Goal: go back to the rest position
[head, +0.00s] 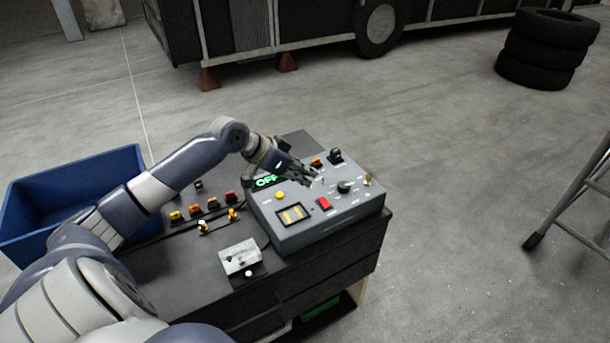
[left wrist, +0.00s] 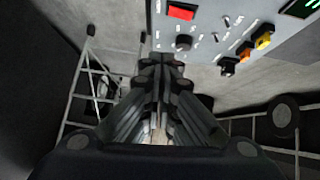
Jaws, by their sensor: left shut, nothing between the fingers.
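My left gripper (head: 309,176) is shut and empty. In the head view it hangs over the back part of a grey control box (head: 290,239), close to its panel; I cannot tell whether it touches. The panel carries a green lit OFF display (head: 266,181), a red switch (head: 324,203), a yellow button (head: 280,195) and a black knob (head: 344,187). The left wrist view shows the closed fingers (left wrist: 160,75) near the edge of the panel, with the red switch (left wrist: 182,11) and black knob (left wrist: 184,42) beyond. My right gripper is in neither view.
The box stands on a dark cabinet top (head: 165,275) with several coloured connectors and a small metal plate (head: 240,257). A blue bin (head: 70,184) is at left. Stacked tyres (head: 545,48) and a metal stand (head: 575,190) are at right. Open floor lies behind.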

